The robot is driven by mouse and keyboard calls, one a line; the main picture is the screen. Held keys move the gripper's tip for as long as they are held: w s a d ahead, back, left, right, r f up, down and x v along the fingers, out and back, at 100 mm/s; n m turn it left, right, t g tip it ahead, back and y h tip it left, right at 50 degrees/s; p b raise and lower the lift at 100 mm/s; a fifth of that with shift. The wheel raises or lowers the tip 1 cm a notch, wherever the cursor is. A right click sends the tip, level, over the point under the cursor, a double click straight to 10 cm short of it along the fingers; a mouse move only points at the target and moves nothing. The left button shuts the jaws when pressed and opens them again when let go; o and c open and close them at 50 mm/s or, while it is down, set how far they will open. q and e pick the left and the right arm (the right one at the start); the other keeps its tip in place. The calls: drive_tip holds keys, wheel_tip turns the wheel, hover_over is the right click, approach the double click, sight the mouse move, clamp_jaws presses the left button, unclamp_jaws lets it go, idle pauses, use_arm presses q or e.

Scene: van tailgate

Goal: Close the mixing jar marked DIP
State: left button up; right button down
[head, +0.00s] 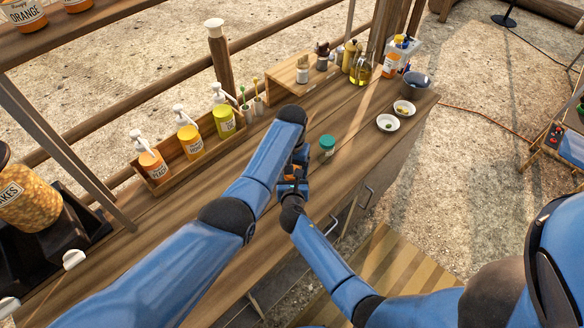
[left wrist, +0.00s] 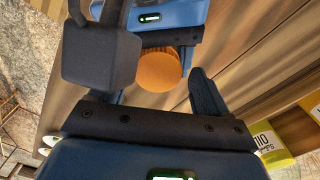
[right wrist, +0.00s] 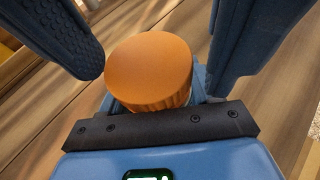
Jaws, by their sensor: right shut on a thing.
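A round orange piece, lid or jar top, (head: 291,177) shows in small part between my grippers over the counter. It shows clearly in the left wrist view (left wrist: 158,70) and right wrist view (right wrist: 150,70), with a ribbed lower edge. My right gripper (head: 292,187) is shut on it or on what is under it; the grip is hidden. My left gripper (head: 299,164) is open, its fingers apart on either side of the orange piece. A small jar with a teal lid (head: 327,143) stands on the counter just right of them. I can read no DIP mark.
A wooden rack (head: 160,184) with pump bottles stands at the counter's back left. A low wooden stand (head: 290,75) with small items is at the back. Two white bowls (head: 388,123) and a dark pot (head: 416,80) are at the right. The counter (head: 350,120) between is clear.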

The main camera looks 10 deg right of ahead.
use_arm(q)
drive_tip(key=shift+s, duration=0.1)
drive_tip(key=shift+r, duration=2.25)
drive_tip(key=shift+c, duration=0.4)
drive_tip(key=shift+r+n, duration=1.7)
drive_tip(key=shift+r, duration=0.05)
drive_tip(key=shift+f, duration=0.15)
drive_tip(key=shift+f, duration=3.85)
